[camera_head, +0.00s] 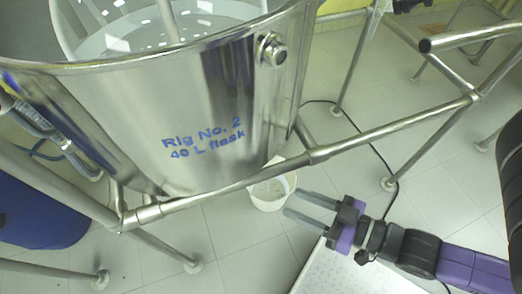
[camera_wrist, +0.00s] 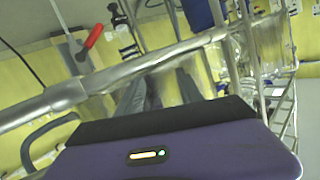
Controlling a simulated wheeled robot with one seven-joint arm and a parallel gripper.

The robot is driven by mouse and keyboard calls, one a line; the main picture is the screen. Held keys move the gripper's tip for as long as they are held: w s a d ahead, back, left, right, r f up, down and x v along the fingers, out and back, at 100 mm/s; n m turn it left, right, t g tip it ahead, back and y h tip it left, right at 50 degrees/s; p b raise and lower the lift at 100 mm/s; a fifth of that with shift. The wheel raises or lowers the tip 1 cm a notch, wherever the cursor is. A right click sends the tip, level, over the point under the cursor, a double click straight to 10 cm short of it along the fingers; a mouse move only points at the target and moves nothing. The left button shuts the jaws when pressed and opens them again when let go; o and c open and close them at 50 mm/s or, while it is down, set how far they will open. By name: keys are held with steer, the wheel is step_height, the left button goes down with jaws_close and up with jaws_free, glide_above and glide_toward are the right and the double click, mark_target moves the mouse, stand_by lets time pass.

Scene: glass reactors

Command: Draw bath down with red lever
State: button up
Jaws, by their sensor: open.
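The bath is a steel vessel (camera_head: 120,125) lettered "Rig No. 2 40 L flask" in the head view, held in a tubular frame. The red lever (camera_wrist: 94,36) shows in the wrist view at upper left, tilted, just above a steel rail in the picture. I cannot make it out in the head view. My gripper (camera_head: 293,203) is open and empty, below and right of the vessel in the head view, its two grey fingers pointing left. In the wrist view the fingers (camera_wrist: 160,92) are partly hidden behind the wrist housing, with the lever up and left of them.
A frame rail (camera_head: 400,126) runs close above my gripper in the head view. A white bucket (camera_head: 267,203) stands on the floor beyond the fingertips. A blue container (camera_head: 40,215) is at the left. A dark cable (camera_head: 384,165) lies on the tiled floor.

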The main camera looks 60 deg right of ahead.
steer(key=w+d+f+m+t+b, duration=0.3)
steer(key=w+d+f+m+b, duration=0.4)
steer(key=w+d+f+b, duration=0.7)
steer(key=w+f+p, duration=0.2)
steer(key=w+f, duration=0.1)
steer(key=w, duration=0.8)
steer(key=shift+d+f, duration=0.2)
steer(key=shift+f, duration=0.2)
steer(key=shift+w, duration=0.1)
jaws_close()
